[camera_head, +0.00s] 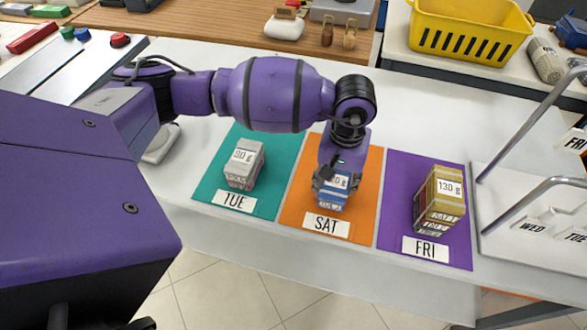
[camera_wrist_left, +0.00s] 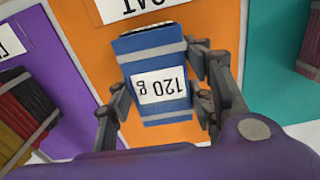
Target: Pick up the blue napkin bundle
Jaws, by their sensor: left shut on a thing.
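The blue napkin bundle (camera_head: 333,193) stands on the orange SAT mat (camera_head: 300,215), with grey bands and a white label. In the left wrist view the bundle (camera_wrist_left: 155,55) shows its label reading 120 g. My left gripper (camera_head: 335,175) reaches down over the bundle from above. In the left wrist view the fingers of my left gripper (camera_wrist_left: 160,105) are on both sides of the bundle, shut on it. The bundle's far lower part is hidden, and I cannot tell whether it touches the mat. My right gripper is not in view.
A grey bundle (camera_head: 241,163) marked 30 g stands on the green TUE mat (camera_head: 212,180). A yellow bundle (camera_head: 438,200) marked 130 g stands on the purple FRI mat (camera_head: 400,170). A rack with metal bars (camera_head: 535,125) is at right. A yellow basket (camera_head: 470,28) stands behind.

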